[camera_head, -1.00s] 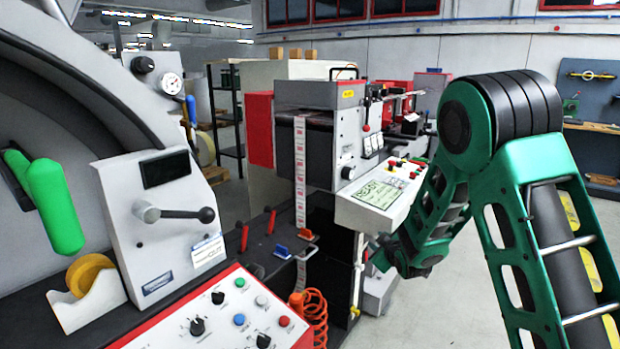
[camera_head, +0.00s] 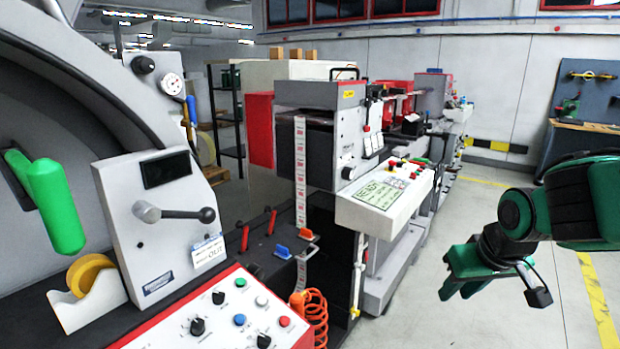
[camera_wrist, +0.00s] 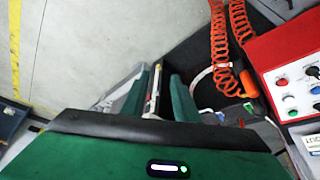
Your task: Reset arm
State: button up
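My gripper (camera_head: 462,272) hangs at the right of the head view, over the clear floor to the right of the machine. It is green and black. In the wrist view (camera_wrist: 157,88) its two green fingers stand apart with a gap between them. I see nothing held in the gap; machine parts and floor show beyond it. My folded forearm enters the head view from the right edge.
A label machine with a sloped display panel (camera_head: 378,197) stands left of my gripper. The near control panel (camera_head: 225,315) and an orange coiled hose (camera_head: 312,318) are at lower left. A yellow floor line (camera_head: 597,300) crosses the open floor at right.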

jog(key=s+d+m+g, duration=0.2)
jog(key=s+d, duration=0.3)
jog(key=s, duration=0.5)
jog(key=s+d+f+m+g, duration=0.1)
jog(key=s+d+m+g, duration=0.2)
jog(key=s, duration=0.7)
jog(key=d+m, duration=0.2)
jog(key=d, duration=0.1)
jog(key=shift+d+f, duration=0.3)
jog(key=shift+w+f, duration=0.25)
jog(key=shift+w, duration=0.3)
